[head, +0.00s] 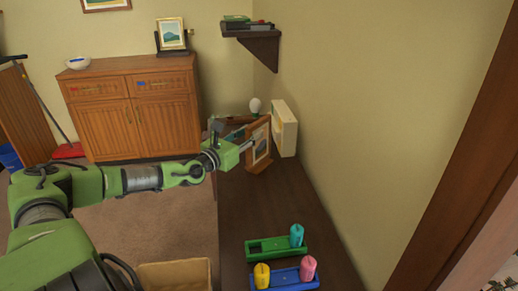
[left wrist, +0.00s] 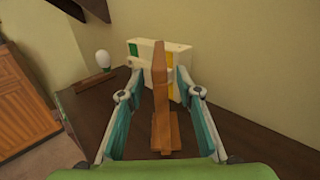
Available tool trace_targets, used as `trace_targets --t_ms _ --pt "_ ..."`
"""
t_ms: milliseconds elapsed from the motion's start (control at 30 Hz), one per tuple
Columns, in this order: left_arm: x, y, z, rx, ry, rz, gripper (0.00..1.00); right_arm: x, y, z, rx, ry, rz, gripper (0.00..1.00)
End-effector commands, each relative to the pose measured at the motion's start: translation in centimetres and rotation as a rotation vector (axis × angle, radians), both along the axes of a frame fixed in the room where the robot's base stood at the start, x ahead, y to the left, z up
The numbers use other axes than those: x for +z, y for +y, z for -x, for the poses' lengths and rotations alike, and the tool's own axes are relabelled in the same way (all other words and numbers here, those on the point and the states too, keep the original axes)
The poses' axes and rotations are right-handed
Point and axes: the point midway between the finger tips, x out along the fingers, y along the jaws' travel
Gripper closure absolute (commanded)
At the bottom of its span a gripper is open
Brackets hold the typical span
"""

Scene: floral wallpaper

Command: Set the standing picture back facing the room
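The standing picture (head: 262,142) has a brown wooden frame and stands upright on the dark table (head: 240,215), near the right wall. In the head view I see part of its picture side at a slant. In the left wrist view the wooden frame (left wrist: 160,95) shows edge-on, with its foot below. My left gripper (head: 243,138) is open, with its two fingers on either side of the frame. Gaps show between the frame and both fingers. In the head view the gripper covers part of the frame. My right gripper is not in view.
A cream box (head: 284,128) stands close behind the picture, and a white bulb-like object (head: 255,105) is behind it. A wooden cabinet (head: 130,115) is at the back left.

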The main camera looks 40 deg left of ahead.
Motion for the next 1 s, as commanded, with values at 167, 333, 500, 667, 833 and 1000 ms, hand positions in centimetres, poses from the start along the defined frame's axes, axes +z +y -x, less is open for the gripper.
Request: trace_targets --t_ms 167,333,500,667,833,1000 --pt "0.3 0.1 -0.9 0.003 -0.004 0.004 0.68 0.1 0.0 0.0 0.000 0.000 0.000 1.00" --pt "0.7 0.3 -2.4 0.002 -0.006 0.004 0.68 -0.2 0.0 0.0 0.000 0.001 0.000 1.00" --pt "0.7 0.5 -4.0 0.003 -0.005 0.005 0.68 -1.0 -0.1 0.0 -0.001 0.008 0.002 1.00" --pt "0.6 0.5 -5.0 0.001 -0.002 0.002 0.68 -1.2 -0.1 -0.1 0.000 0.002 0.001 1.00" --pt "0.5 0.5 -5.2 0.000 0.001 -0.001 0.68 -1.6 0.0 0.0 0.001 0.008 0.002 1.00" --pt "0.5 0.5 -5.1 0.000 0.001 0.000 0.76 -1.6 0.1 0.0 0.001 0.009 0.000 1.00"
